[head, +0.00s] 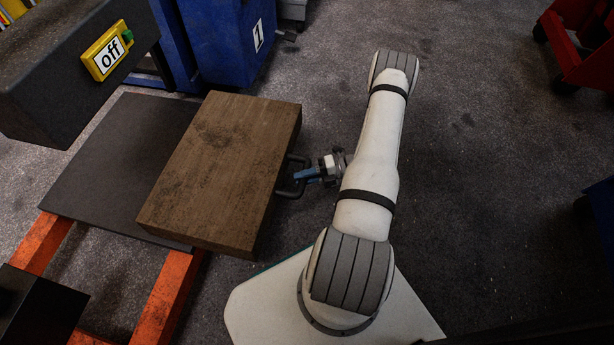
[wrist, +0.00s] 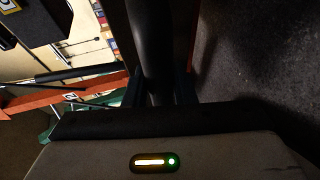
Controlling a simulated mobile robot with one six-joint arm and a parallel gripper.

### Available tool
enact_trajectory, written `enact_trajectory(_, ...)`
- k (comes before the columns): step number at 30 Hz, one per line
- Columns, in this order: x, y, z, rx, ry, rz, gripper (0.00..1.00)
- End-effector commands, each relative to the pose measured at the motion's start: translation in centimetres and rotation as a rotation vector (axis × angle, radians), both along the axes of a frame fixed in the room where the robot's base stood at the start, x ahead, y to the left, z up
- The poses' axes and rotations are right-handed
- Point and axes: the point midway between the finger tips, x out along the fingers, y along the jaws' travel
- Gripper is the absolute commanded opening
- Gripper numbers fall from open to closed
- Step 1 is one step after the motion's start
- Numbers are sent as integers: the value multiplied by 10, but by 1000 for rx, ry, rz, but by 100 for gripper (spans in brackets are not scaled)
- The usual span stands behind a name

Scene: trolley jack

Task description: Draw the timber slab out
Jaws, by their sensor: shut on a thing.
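The brown timber slab (head: 220,170) lies flat on a dark plate (head: 105,170), with its right part reaching past the plate's right edge. A dark loop handle (head: 287,193) sticks out from the slab's right side. My gripper (head: 303,175) is at that handle and shut on it, with blue fingers showing in the head view. In the wrist view a dark upright bar (wrist: 151,45), seemingly the handle, runs between my gripper's fingers (wrist: 160,92). The exact contact is dark and partly hidden there.
Orange beams (head: 165,300) run below the plate. A blue cabinet marked 1 (head: 230,45) stands behind. A red trolley (head: 580,50) is far right. Floor beyond my arm is clear.

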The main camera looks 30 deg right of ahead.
Motion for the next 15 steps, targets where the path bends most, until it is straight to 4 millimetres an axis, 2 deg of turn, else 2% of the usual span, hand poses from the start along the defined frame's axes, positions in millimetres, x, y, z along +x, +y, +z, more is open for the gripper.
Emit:
enact_trajectory(2, -7, 3, -3, 7, 12, 6, 0)
enact_trajectory(3, -7, 3, -4, 7, 11, 5, 27)
enact_trajectory(10, -6, -2, -2, 4, 7, -7, 45)
enact_trajectory(15, -5, -4, -1, 3, 5, -11, 45)
